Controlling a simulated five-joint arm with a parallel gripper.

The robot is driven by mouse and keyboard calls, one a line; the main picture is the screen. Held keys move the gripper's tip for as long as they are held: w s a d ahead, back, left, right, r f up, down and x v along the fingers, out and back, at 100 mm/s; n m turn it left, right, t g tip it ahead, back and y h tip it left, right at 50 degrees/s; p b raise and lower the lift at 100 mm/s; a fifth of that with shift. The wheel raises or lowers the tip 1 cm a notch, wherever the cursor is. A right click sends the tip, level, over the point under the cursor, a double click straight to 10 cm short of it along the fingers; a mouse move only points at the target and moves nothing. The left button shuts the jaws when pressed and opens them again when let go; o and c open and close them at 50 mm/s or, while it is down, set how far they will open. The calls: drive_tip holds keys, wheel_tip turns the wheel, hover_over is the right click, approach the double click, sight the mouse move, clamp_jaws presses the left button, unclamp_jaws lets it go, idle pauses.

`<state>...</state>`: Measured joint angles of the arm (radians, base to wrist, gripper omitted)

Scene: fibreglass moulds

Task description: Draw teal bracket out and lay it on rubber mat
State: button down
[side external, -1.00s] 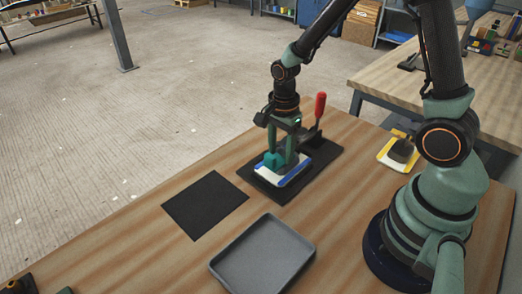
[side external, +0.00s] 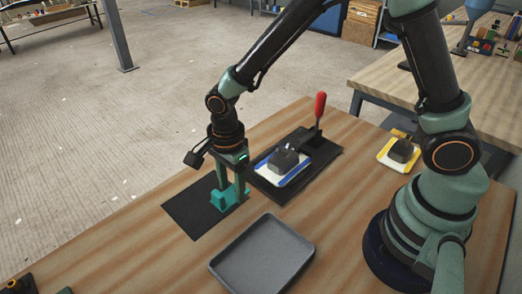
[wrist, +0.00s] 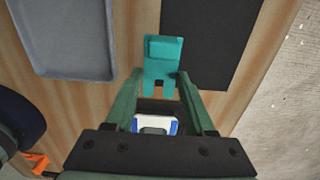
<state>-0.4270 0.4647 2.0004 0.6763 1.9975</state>
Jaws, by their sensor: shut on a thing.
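The teal bracket (side external: 224,199) is held between the fingers of my gripper (side external: 231,190), which is shut on it. In the wrist view the bracket (wrist: 163,62) shows between the fingertips. The rubber mat (side external: 188,214) is a flat black square on the wooden table. The bracket is at the mat's right edge in the side view, partly over it. I cannot tell whether its underside touches the mat. In the wrist view the mat (wrist: 212,40) is beside the bracket, on its right.
A white and blue mould with a dark block (side external: 285,160) sits on a black plate beside a red-handled clamp (side external: 319,108). A grey tray (side external: 262,258) lies in front, and a yellow-edged mould (side external: 400,150) stands at right.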

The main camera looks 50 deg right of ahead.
drive_tip(key=shift+a, duration=3.3)
drive_tip(key=shift+r, duration=0.1)
drive_tip(key=shift+r, duration=3.45)
wheel_tip(320, 180, up, 8)
hover_over(207, 200)
wheel_tip(207, 200, down, 20)
drive_tip(key=shift+a+r, duration=0.1)
drive_tip(key=shift+r, duration=0.1)
drive_tip(key=shift+f, duration=0.1)
drive_tip(key=shift+c, duration=1.3)
unclamp_jaws()
